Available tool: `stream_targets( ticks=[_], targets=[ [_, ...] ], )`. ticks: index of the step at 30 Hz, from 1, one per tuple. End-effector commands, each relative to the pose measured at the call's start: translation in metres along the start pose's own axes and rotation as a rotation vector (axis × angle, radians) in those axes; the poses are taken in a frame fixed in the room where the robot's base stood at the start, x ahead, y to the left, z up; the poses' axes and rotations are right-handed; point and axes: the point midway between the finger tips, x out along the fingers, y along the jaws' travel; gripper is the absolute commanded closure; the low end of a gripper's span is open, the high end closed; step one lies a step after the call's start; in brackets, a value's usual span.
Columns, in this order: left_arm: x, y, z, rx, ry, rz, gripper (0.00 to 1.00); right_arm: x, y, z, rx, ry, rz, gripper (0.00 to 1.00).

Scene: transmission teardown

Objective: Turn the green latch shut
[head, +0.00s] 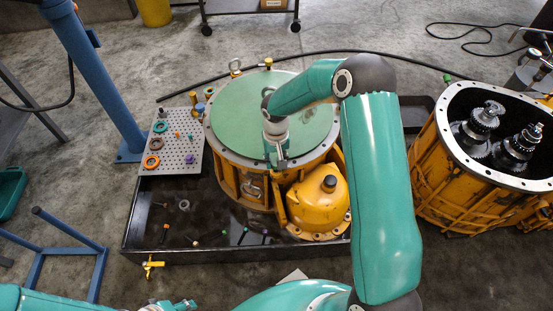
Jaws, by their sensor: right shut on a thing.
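The yellow round housing (228,172) stands in the dark tray, with a flat green cover (240,110) on top. My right gripper (281,160) reaches down from above at the cover's front edge. It is shut on a small part there, apparently the green latch, which the fingers mostly hide. I cannot tell how far the latch is turned. My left gripper (178,306) is at the bottom edge, low and away from the housing, partly cut off. Its jaws are unclear.
A perforated board (180,170) with rings and pins lies left of the housing. The black tray (150,215) holds several small loose parts. An open yellow housing (440,190) with gears stands right. A blue post (95,75) rises at the left.

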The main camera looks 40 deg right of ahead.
Motion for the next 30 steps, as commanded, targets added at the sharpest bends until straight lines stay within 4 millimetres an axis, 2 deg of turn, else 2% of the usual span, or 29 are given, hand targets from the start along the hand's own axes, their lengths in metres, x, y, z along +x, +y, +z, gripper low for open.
stream_targets(
  ticks=[14,30],
  targets=[
    [-0.002,0.001,0.0,0.0,0.0,0.0,0.6,-0.001,0.001,0.0,-0.098,0.0,0.0,1.0],
    [-0.01,0.004,0.0,0.0,0.0,0.0,0.6,-0.002,0.001,0.0,-0.555,0.0,0.001,1.0]
  ],
)
